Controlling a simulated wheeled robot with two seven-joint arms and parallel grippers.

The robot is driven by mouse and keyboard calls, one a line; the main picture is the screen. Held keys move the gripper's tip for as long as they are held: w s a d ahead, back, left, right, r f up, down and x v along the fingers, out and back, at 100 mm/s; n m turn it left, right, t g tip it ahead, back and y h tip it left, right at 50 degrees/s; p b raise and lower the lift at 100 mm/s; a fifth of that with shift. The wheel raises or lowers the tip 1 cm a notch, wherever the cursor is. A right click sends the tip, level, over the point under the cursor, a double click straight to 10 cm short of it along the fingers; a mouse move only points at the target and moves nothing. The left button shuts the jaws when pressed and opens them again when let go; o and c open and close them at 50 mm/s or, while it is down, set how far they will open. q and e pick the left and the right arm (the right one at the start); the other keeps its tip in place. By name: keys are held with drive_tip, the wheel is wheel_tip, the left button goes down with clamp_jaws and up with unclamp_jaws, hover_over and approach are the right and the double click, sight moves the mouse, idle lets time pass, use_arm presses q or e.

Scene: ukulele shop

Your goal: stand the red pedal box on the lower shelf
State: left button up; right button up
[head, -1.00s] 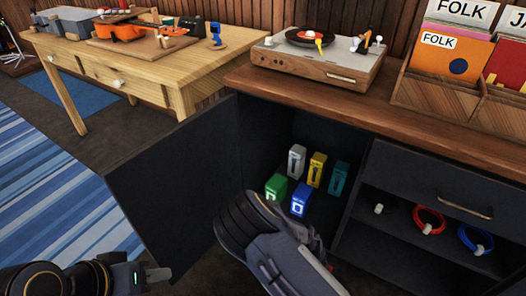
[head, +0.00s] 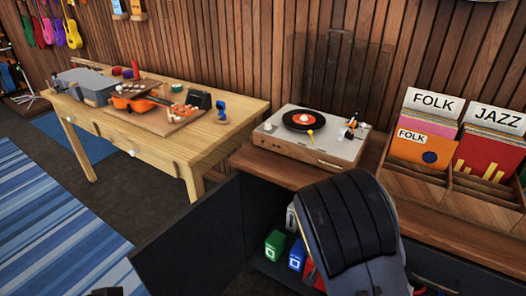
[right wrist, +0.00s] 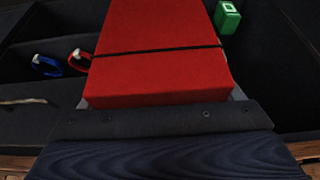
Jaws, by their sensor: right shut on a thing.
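The red pedal box (right wrist: 155,50) fills the middle of the right wrist view, with a thin dark line across it. My right gripper (right wrist: 160,102) is shut on its near end; a grey finger edge shows at each side. In the head view a sliver of the red box (head: 311,272) shows beside my right forearm, which hides the gripper. It appears right of the blue box (head: 297,255) inside the open cabinet. I cannot tell whether it touches the shelf. A green box (head: 275,245) and a partly hidden white box (head: 291,217) stand there too.
The open cabinet door (head: 190,240) stands left of the opening. Above is the counter with a turntable (head: 305,135) and record crates (head: 440,190). Blue and red coiled cables (right wrist: 47,65) lie in the neighbouring compartment. A wooden table (head: 150,135) stands at left.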

drive_tip(key=r+n+p, duration=0.1)
drive_tip(key=r+n, duration=0.1)
drive_tip(key=r, duration=0.2)
drive_tip(key=w+d+r+n+y+p, duration=0.1)
drive_tip(key=r+p, duration=0.1)
drive_tip(key=r, duration=0.2)
drive_tip(key=w+r+n+y+p, duration=0.1)
drive_tip(key=r+n+p, duration=0.1)
drive_tip(key=r, duration=0.2)
drive_tip(key=shift+d+r+n+t, duration=0.3)
drive_tip(key=shift+d+r, duration=0.1)
drive_tip(key=shift+s+d+r, duration=0.1)
drive_tip(key=shift+s, duration=0.05)
drive_tip(key=shift+n, duration=0.3)
drive_tip(key=s+f, duration=0.3)
drive_tip(key=f, duration=0.1)
drive_tip(key=shift+s+f, duration=0.35)
drive_tip(key=shift+s, duration=0.05)
use_arm(q)
wheel_tip(320, 180, up, 7)
use_arm(e)
drive_tip(key=shift+w+r, duration=0.1)
drive_tip(key=shift+r, duration=0.05)
